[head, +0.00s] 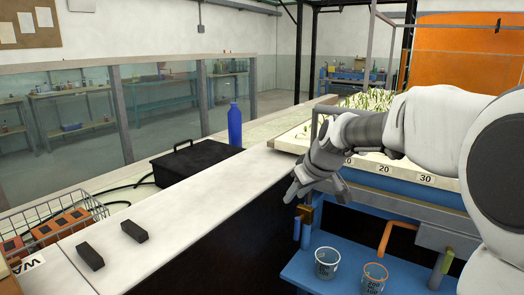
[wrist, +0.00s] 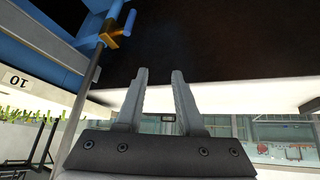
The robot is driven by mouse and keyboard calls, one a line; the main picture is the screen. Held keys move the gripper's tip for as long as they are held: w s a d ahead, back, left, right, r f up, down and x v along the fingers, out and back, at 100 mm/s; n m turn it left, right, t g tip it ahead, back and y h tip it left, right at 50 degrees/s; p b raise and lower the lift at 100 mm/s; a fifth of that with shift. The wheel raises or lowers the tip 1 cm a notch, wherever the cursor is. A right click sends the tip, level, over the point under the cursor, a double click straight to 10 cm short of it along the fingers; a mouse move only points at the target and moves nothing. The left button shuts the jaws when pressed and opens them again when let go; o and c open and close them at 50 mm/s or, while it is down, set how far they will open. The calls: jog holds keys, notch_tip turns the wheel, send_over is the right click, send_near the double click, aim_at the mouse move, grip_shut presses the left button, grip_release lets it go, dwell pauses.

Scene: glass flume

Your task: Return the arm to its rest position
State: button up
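My gripper (head: 291,196) is at the end of my arm, which reaches in from the right in the head view. It hangs near the right edge of the white bench, by the front of the flume tray. In the wrist view, the two fingers of my gripper (wrist: 160,78) stand apart with nothing between them. The gripper is open and empty. Dark space shows beyond the fingertips.
Beakers (head: 326,262) (head: 374,278) stand on a blue shelf below my arm. A brass valve (wrist: 109,36) is close left of the fingers.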

jog(key=s+a+r+m+t+p, duration=0.2)
jog(key=s+a+r+m+t, duration=0.3)
jog(key=s+r, duration=0.65)
jog(key=s+d+f+m+g+h+b, duration=0.1)
jog(key=s+d+f+g+b, duration=0.15)
jog(key=s+d+f, duration=0.5)
jog(key=s+d+f+g+h+b, duration=0.25)
jog(key=s+f, duration=0.55)
jog(key=s, duration=0.6)
notch_tip(320, 180, up, 21)
jog(key=w+p, duration=0.1)
jog(key=p, duration=2)
jog(key=shift+a+g+y, duration=0.35)
jog(key=shift+g, duration=0.05)
jog(key=shift+d, duration=0.1)
